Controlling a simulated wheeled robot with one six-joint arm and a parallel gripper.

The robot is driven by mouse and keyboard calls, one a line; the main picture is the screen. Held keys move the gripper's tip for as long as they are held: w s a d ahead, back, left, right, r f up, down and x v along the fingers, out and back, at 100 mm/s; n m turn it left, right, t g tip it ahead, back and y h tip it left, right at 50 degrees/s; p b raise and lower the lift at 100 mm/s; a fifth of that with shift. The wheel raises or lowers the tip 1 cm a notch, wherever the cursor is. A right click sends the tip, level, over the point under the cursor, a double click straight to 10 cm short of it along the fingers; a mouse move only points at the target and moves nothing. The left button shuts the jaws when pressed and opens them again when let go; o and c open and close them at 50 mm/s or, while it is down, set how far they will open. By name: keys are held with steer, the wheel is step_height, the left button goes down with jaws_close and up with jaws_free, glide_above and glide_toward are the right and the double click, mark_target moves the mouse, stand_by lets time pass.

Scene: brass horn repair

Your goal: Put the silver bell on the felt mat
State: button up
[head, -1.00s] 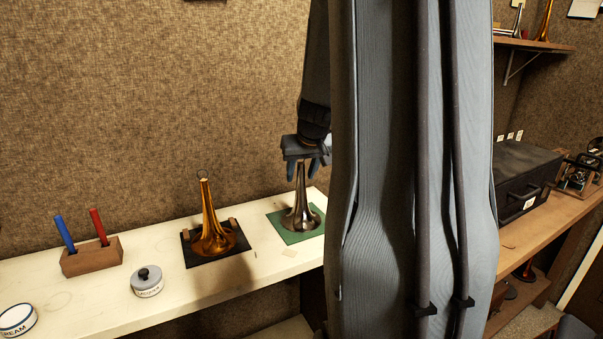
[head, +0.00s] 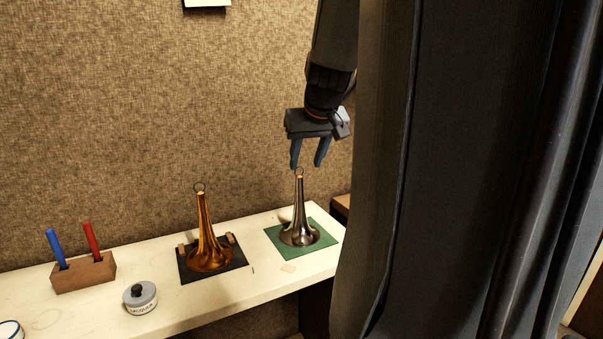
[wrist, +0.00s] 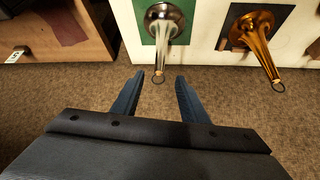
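The silver bell (head: 299,222) stands upright, flare down, on the green felt mat (head: 275,236) at the right end of the white bench.
A brass bell (head: 207,235) stands on a black mat (head: 241,264) between small wooden blocks. A lacquer tin (head: 140,298) and a wooden holder (head: 84,273) with blue and red sticks are at the left.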

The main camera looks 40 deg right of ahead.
steer(key=shift+s+r, duration=0.1)
steer(key=shift+r, duration=0.05)
steer(key=a+f+n+g+y, duration=0.2)
steer(key=a+f, duration=1.1)
steer(key=a, duration=0.3)
steer(key=s+a+f+n+g, duration=0.3)
steer(key=s+a+f, duration=0.7)
steer(key=a, duration=0.3)
steer(key=shift+a+y, duration=0.4)
